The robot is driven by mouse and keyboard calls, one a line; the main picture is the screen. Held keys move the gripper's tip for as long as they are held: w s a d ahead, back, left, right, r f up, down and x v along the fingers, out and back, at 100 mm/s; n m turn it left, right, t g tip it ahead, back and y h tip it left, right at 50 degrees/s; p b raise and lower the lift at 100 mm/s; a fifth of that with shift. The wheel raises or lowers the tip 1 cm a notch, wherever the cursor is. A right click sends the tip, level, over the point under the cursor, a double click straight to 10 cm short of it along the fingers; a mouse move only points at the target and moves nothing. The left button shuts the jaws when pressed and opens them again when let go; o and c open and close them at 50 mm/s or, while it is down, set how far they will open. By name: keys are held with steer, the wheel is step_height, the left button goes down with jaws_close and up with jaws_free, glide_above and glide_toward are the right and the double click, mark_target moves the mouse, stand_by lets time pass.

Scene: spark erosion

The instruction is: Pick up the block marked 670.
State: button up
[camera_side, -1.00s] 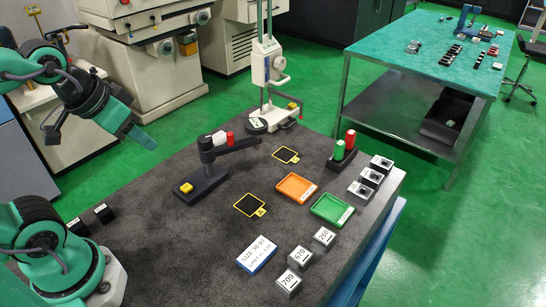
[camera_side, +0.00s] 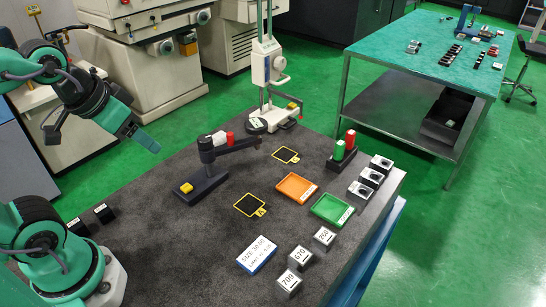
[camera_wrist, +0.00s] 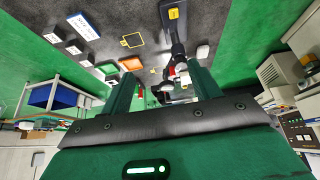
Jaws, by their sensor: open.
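The block marked 670 (camera_side: 300,258) is a small silver-grey block with a white labelled top. It stands on the dark bench near the front, between the block marked 700 (camera_side: 289,283) and the block marked 260 (camera_side: 324,238). In the wrist view it appears as the middle block (camera_wrist: 73,48) of three at upper left, its label too small to read. My gripper (camera_side: 152,146) is high above the bench's far-left edge, well away from the blocks. In the wrist view my gripper (camera_wrist: 160,72) has its fingers wide apart with nothing held between them.
A white-and-blue size card (camera_side: 257,254) lies left of the blocks. Behind are an orange tray (camera_side: 297,187), a green tray (camera_side: 332,210) and several silver blocks (camera_side: 371,177). A dark stand with an arm (camera_side: 203,183) and a tall gauge (camera_side: 268,80) rise from the bench.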

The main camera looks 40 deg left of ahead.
steer(key=shift+w+d, duration=0.1)
steer(key=g, duration=0.6)
glide_above(301, 255)
steer(key=f, duration=1.6)
steer(key=shift+a, duration=0.2)
steer(key=shift+d+f, duration=0.25)
steer(key=shift+f, duration=0.1)
steer(key=shift+a+f, duration=0.1)
steer(key=shift+f, duration=3.75)
